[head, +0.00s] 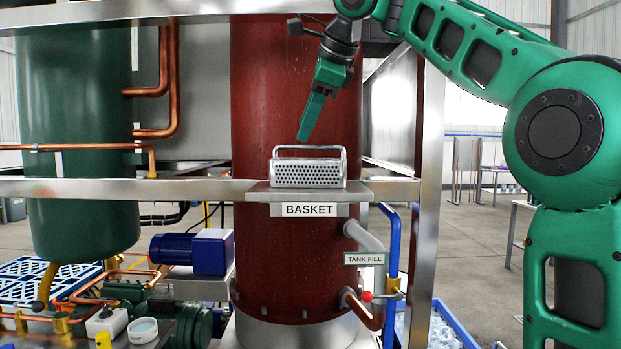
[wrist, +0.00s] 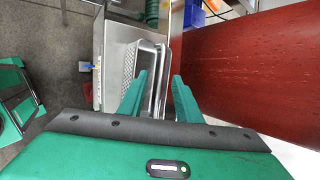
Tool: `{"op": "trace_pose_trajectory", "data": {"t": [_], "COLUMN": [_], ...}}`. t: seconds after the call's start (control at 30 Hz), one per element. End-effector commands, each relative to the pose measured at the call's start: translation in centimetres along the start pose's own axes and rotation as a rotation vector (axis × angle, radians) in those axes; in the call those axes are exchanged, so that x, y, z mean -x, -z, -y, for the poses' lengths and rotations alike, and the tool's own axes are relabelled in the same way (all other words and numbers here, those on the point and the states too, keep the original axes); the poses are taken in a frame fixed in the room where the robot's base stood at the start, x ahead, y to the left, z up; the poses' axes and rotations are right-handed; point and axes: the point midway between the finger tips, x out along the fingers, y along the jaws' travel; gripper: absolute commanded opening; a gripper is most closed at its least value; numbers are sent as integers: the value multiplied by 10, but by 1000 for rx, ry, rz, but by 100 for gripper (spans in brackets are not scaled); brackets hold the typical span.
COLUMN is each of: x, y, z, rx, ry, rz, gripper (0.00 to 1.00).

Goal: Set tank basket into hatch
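The tank basket (head: 308,174) is a perforated metal box with a raised bar handle, upright on a small steel shelf (head: 262,192) labelled BASKET in the head view. The basket also shows in the wrist view (wrist: 137,78). My gripper (head: 303,138) points down just above the basket's handle in the head view. In the wrist view my gripper (wrist: 159,82) has its two fingers apart, with the handle bar beyond and between them. I cannot tell whether the fingertips reach down beside the handle. I cannot make out a hatch in either view.
The tall red tank (head: 262,100) stands right behind the shelf. A steel frame rail (head: 120,188) runs across at shelf height, with a steel post (head: 430,180) to the right. A green tank (head: 75,130) and copper pipes (head: 168,80) stand left.

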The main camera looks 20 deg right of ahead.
Motion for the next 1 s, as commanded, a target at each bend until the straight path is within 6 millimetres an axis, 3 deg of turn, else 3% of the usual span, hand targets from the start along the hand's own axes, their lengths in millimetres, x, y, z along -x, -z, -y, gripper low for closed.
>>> {"op": "trace_pose_trajectory", "data": {"t": [1.0], "x": [-33], "y": [3], "z": [1], "rx": [0], "ry": [-2], "rz": [2], "gripper": [31]}}
